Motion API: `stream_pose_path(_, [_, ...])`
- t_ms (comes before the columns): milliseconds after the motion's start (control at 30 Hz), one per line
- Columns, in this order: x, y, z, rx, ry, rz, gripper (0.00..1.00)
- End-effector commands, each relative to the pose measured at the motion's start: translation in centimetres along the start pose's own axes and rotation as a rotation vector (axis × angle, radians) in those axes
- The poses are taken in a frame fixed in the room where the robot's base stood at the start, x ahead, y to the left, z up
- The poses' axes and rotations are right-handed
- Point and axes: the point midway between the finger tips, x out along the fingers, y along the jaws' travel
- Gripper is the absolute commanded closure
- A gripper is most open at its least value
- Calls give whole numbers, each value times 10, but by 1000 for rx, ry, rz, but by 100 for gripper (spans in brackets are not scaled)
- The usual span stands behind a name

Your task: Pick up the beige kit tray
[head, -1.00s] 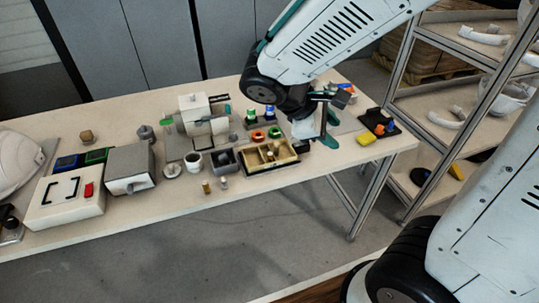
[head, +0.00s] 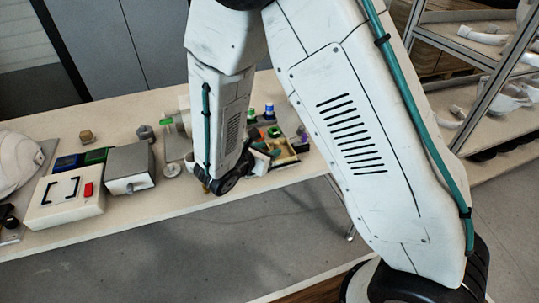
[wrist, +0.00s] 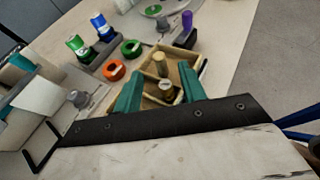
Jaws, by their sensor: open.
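The beige kit tray (wrist: 180,52) lies on the table in the wrist view, with brass cylindrical parts inside. In the head view the tray (head: 285,157) shows only in part to the right of my forearm. My gripper (wrist: 160,86) is open, its two teal fingers apart at the near part of the tray, one on each side of a brass part. I cannot tell whether they touch the tray. The near end of the tray is hidden behind the gripper body.
An orange ring (wrist: 114,70) and a green ring (wrist: 131,48) lie left of the tray. Green (wrist: 78,47) and blue (wrist: 102,27) bottles stand beyond them. A purple bottle (wrist: 185,24) stands behind the tray. A white box (head: 65,203) is at the table's left.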

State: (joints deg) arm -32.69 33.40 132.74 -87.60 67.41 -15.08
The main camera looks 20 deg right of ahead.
Motion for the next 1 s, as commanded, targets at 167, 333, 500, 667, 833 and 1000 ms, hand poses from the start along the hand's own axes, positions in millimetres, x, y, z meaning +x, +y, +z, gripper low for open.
stream_pose_path(167, [28, -1, -4, 1, 1, -5, 59])
stream_pose_path(333, [40, 0, -4, 1, 1, -2, 59])
stream_pose_path(500, [40, 0, -4, 2, 1, -1, 59])
stream_pose_path(667, [39, 0, -4, 2, 1, -1, 95])
stream_pose_path(833, [39, 0, -4, 2, 0, -1, 100])
stream_pose_path(1000, [39, 0, -3, 2, 0, -1, 100])
